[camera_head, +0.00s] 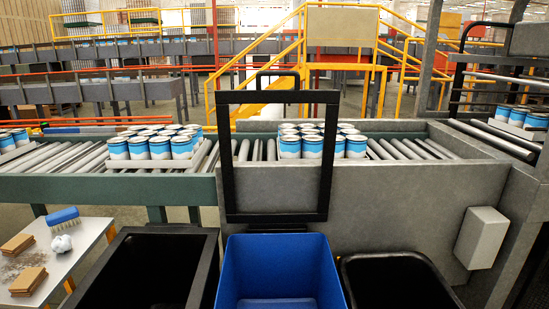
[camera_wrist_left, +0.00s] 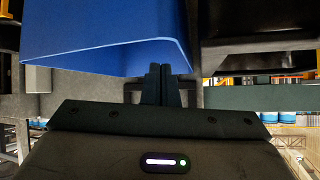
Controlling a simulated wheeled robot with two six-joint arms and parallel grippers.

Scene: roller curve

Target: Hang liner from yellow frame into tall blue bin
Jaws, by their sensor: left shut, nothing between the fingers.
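The blue bin (camera_head: 280,262) stands at the bottom middle of the head view, open at the top, between two black bins. A black rectangular frame (camera_head: 228,155) with a handle stands upright behind it. I see no liner, and no yellow frame by the bins. In the left wrist view the blue bin (camera_wrist_left: 110,35) fills the upper part, its rim edge towards my fingers. My left gripper (camera_wrist_left: 160,70) is shut and empty, its tips overlapping that rim in the picture; I cannot tell whether they touch. My right gripper is in neither view.
Black bins stand left (camera_head: 155,262) and right (camera_head: 400,280) of the blue one. A side table (camera_head: 75,262) holds a brush (camera_head: 62,216) and brown blocks. A roller conveyor (camera_head: 60,158) with blue-white cans (camera_head: 160,147) and a grey wall (camera_head: 400,190) lie behind.

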